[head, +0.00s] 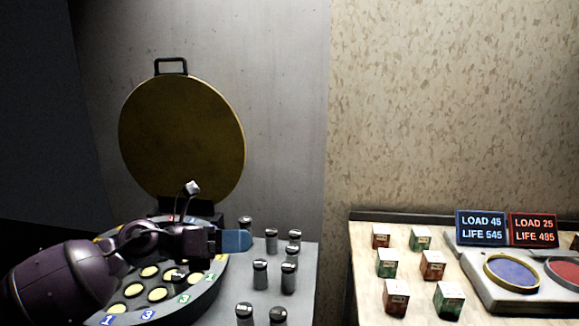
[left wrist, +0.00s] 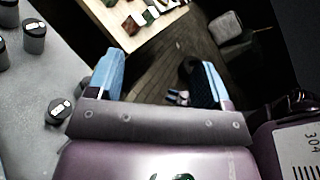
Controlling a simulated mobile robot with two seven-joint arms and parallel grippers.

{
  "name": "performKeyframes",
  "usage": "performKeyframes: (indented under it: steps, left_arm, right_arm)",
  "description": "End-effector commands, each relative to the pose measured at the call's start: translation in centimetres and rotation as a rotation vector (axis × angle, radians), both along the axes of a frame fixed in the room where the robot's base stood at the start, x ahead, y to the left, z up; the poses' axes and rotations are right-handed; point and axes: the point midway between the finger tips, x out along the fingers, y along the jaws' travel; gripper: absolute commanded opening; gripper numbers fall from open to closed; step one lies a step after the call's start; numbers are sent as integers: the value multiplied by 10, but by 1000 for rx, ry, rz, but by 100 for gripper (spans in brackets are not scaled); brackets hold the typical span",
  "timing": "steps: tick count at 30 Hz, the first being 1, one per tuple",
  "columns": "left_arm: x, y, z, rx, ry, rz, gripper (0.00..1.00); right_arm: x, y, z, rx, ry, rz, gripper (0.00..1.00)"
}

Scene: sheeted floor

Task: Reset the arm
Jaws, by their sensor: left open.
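My left arm reaches in from the lower left in the head view, over a round tray (head: 205,297) with yellow-lit holes and numbered labels. My left gripper (head: 236,240) points right, its blue fingertips at the tray's right edge. In the left wrist view the two blue fingers of the left gripper (left wrist: 158,82) stand wide apart with nothing between them. My right gripper is not in the head view.
Several dark cylinders (head: 260,273) stand on the grey table (head: 303,263) right of the tray. A round yellow lid (head: 182,138) stands upright behind it. Farther right, a table (head: 366,270) holds several red and green boxes (head: 433,264), a two-pad device (head: 480,292) and LOAD/LIFE displays (head: 481,227).

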Motion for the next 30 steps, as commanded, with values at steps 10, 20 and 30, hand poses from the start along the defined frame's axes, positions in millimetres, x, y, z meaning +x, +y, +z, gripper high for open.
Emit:
performKeyframes:
  steps: [10,20,30]
  left_arm:
    - [-1,32,-27,-872,743,399,73]
    - [-43,94,-141,-1401,1335,767,73]
    - [-146,139,-253,-1762,1691,1069,73]
  right_arm:
    - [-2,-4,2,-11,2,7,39]
    - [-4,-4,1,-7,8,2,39]
    - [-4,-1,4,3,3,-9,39]
